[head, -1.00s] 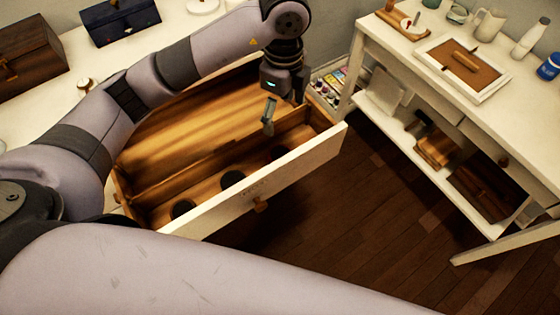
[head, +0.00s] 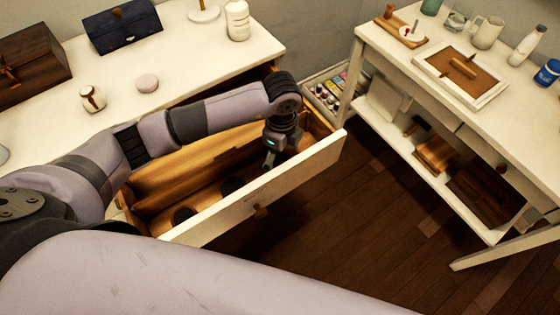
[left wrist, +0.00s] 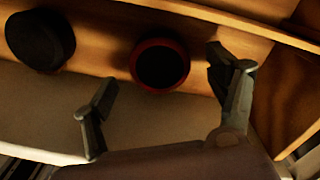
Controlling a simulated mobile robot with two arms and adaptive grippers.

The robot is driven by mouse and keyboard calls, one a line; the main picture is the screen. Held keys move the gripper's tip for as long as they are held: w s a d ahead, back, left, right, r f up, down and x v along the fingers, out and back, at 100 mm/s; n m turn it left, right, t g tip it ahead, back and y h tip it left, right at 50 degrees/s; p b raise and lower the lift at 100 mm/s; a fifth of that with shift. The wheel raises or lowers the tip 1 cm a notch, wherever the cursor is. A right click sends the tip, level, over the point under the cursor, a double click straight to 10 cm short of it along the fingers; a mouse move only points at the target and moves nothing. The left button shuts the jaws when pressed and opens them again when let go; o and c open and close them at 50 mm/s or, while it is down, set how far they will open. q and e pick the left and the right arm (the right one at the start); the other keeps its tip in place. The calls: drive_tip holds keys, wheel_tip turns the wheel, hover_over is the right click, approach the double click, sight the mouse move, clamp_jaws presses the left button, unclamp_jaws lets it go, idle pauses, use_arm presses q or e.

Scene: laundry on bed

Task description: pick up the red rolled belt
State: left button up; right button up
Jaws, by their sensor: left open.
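The red rolled belt (left wrist: 160,65) lies in the open drawer, seen in the left wrist view as a dark coil with a red rim. My left gripper (left wrist: 163,70) is open above it, with one finger to each side and the belt apart from both. In the head view the left gripper (head: 268,162) reaches down into the right part of the drawer and hides the belt there. A black rolled belt (left wrist: 40,40) lies to the left in the wrist view. My right gripper is not in view.
The drawer's white front (head: 255,190) and a wooden divider (head: 190,172) bound the narrow compartment. Two dark rolls, one of them near the middle (head: 232,186), lie left of the gripper. A white shelf table (head: 400,75) stands at the right.

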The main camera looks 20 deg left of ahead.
use_arm(q)
drive_tip(key=shift+f, duration=1.25)
drive_tip(key=shift+c, duration=0.5)
drive_tip(key=c, duration=1.2)
drive_tip(key=shift+c, duration=0.2)
drive_tip(key=shift+r, duration=0.15)
